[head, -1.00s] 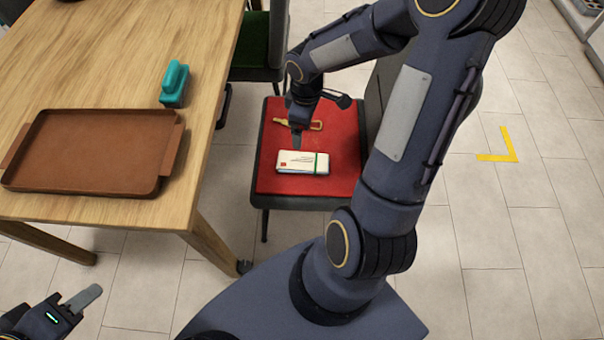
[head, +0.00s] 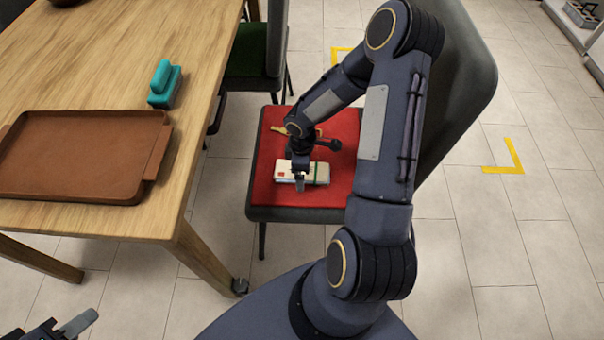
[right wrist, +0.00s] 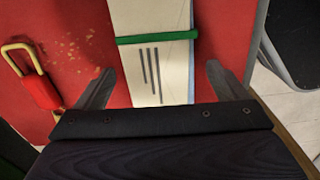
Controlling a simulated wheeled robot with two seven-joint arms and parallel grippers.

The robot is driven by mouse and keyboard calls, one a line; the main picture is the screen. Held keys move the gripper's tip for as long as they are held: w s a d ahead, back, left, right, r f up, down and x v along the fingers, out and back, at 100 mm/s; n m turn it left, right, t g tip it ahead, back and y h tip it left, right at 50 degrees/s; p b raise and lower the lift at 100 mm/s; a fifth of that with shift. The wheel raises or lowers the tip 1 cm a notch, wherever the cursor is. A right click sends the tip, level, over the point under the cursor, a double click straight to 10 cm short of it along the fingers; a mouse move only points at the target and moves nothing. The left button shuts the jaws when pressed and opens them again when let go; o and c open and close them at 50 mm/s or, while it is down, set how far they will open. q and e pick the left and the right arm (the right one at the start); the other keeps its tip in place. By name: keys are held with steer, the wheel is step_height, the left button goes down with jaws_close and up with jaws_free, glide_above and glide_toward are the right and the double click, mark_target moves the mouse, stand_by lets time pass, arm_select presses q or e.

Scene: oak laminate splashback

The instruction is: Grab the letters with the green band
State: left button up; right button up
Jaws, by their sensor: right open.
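The letters, a white stack with a green band (head: 322,173), lie flat on the red seat of a chair (head: 270,190). My right gripper (head: 299,178) is over the stack, which it partly hides. In the right wrist view, the letters (right wrist: 152,70) lie between the two spread fingers of my open right gripper (right wrist: 160,88), with a gap on each side. The green band crosses the stack ahead of the fingertips. My left gripper (head: 75,326) shows only in part at the lower left, away from the letters; its opening cannot be told.
A gold-coloured item (head: 280,129) lies behind the letters; the right wrist view shows a gold loop with a red part (right wrist: 38,85). The wooden table (head: 110,85) left of the chair holds a brown tray (head: 85,150) and a teal block-like object (head: 164,85). The chair back rises on the right.

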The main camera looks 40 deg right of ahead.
steer(key=c, duration=1.1)
steer(key=shift+r, duration=0.1)
